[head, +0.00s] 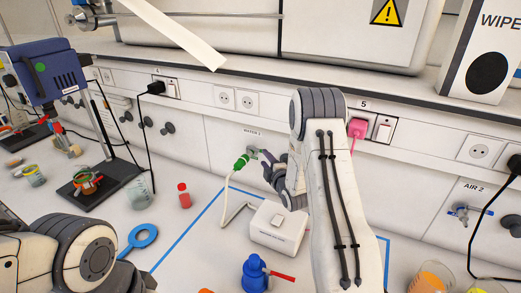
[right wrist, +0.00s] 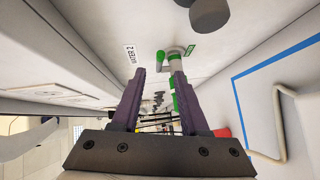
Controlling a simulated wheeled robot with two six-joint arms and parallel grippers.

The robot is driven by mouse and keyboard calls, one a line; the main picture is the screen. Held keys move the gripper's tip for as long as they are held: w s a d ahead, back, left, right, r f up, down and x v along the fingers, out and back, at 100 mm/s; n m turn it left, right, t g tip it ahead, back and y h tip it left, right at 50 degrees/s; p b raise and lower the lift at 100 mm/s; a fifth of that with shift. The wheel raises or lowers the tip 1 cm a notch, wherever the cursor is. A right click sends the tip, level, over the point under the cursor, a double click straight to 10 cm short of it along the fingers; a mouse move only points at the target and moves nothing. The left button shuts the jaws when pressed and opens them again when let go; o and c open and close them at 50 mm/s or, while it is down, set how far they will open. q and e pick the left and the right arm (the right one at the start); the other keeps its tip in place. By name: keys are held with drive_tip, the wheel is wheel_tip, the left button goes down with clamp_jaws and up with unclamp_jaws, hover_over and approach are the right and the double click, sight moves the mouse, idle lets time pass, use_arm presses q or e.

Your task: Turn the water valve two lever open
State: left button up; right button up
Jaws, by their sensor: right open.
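The water valve two sits on the white wall panel under the "WATER 2" label (right wrist: 129,55). In the head view its green fitting (head: 241,162) shows with a pale hose hanging from it. In the right wrist view the valve (right wrist: 174,54) lies just beyond the fingertips, with a small green part (right wrist: 160,56) at its left and more green partly behind the right finger. My right gripper (head: 265,158) is beside the valve in the head view. Its two dark fingers (right wrist: 160,73) are apart, with nothing clearly gripped. The lever's exact angle is hard to tell. My left gripper is out of view.
A white box (head: 279,228) stands on the bench below the valve. A pink plug (head: 357,128) and the AIR 2 valve (head: 462,211) are to the right.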

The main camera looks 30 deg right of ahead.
sight(259, 151)
drive_tip(key=w, duration=0.2)
drive_tip(key=w+p, duration=0.1)
drive_tip(key=w, duration=0.1)
drive_tip(key=w+p, duration=0.1)
drive_tip(key=shift+w+d+f, duration=0.25)
drive_tip(key=shift+w+f, duration=0.15)
clamp_jaws()
idle(1.1)
